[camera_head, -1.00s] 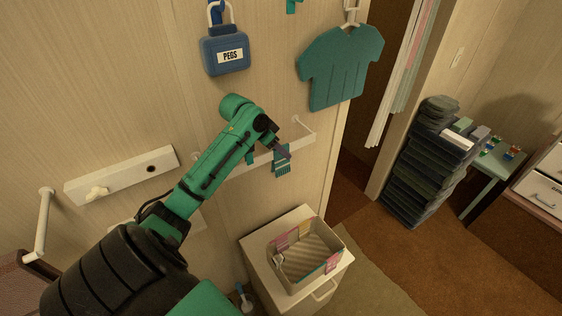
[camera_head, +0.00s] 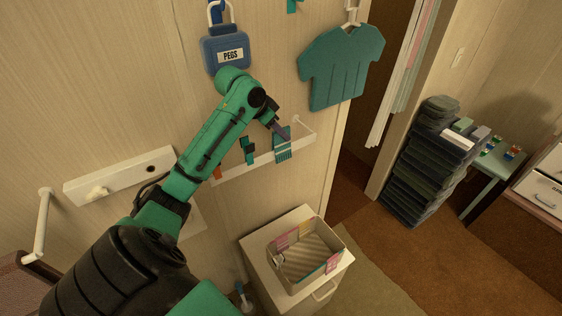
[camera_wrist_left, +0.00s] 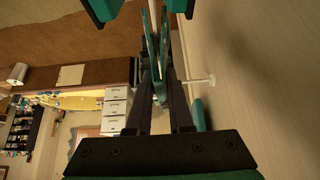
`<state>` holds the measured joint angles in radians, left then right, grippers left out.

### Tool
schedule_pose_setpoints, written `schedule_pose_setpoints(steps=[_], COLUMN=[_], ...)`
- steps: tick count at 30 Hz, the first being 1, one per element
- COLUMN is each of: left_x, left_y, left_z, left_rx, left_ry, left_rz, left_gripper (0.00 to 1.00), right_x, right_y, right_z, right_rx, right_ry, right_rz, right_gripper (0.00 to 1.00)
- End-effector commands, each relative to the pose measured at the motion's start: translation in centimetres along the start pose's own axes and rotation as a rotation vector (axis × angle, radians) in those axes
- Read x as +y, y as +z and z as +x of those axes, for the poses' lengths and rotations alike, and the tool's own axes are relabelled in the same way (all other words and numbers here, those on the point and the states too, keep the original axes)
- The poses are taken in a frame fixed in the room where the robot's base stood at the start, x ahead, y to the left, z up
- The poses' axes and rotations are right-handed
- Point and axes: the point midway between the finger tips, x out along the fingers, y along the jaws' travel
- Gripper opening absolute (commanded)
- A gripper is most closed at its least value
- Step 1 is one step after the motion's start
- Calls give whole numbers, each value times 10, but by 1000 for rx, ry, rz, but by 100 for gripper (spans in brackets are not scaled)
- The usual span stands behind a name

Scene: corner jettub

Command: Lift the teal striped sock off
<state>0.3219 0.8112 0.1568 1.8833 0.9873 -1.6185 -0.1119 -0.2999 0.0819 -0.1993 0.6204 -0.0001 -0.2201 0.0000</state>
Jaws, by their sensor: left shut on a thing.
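The teal striped sock (camera_head: 283,152) hangs upright in front of the white wall rail (camera_head: 230,173), near its right part. My left gripper (camera_head: 281,134) is shut on the sock's upper part. In the left wrist view the sock shows edge-on as a thin teal strip (camera_wrist_left: 161,88) between the dark fingers of my left gripper (camera_wrist_left: 157,50). The sock overlaps the rail in the head view; I cannot tell whether they touch. My right gripper is not in view.
A dark teal item (camera_head: 247,150) and an orange one (camera_head: 217,172) hang by the rail's left part. A teal shirt shape (camera_head: 340,65) and a blue PEGS bag (camera_head: 226,50) hang above. A basket (camera_head: 306,257) stands on a low cabinet (camera_head: 262,265) below.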

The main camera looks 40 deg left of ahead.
Motion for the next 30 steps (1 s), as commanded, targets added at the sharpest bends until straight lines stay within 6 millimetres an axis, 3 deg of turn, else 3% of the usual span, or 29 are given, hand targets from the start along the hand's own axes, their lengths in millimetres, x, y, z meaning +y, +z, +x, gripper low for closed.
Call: schedule_pose_setpoints(steps=[19,30], left_x=[0,0], left_y=[-37,-40], left_z=[-54,-59], left_rx=[1,-1], left_ry=[-2,0], left_rz=[1,1], left_gripper=[0,0], right_x=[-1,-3], right_y=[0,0], right_z=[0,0], right_rx=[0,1], right_ry=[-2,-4], right_rz=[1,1], right_gripper=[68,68])
